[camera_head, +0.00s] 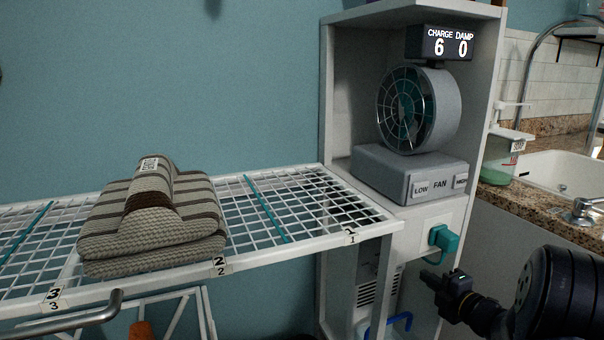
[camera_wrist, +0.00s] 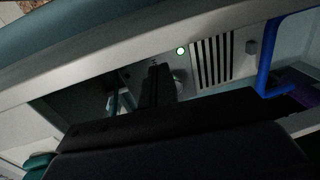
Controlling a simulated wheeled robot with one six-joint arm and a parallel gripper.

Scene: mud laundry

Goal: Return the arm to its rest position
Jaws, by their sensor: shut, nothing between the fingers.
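My gripper (camera_head: 438,283) is at the lower right of the head view, in front of the white cabinet and below the teal plug (camera_head: 443,239). It is shut and holds nothing. My dark arm comes in from the right edge behind it. In the wrist view the dark gripper (camera_wrist: 155,85) points toward a grey panel with a green light (camera_wrist: 181,51) and dark vent slots (camera_wrist: 212,62). The view there is dim, and I cannot tell whether the fingertips touch the panel.
A folded striped towel (camera_head: 150,225) lies on the white wire rack (camera_head: 320,200). A fan (camera_head: 415,108) stands in the cabinet under a display reading CHARGE 6, DAMP 0. A blue handle (camera_wrist: 268,60) is beside the vent. A sink (camera_head: 560,175) and granite counter are at right.

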